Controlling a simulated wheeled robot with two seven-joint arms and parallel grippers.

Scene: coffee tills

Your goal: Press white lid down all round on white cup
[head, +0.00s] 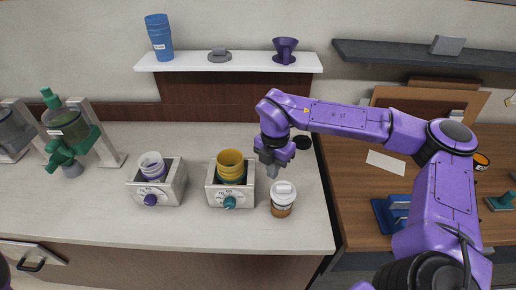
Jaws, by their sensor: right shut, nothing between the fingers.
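The white cup (281,210) stands upright near the right end of the light counter, with a brown band around its lower part. The white lid (283,189) sits on top of the cup; I cannot tell whether its rim is level or seated all round. My right gripper (272,173) points down, shut and empty, at the upper left of the lid. It looks close to the lid, but I cannot tell whether they touch. My left gripper is not in view.
A dark round item (302,142) lies behind. A wooden table (350,215) adjoins on the right. Counter in front of the cup is clear.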

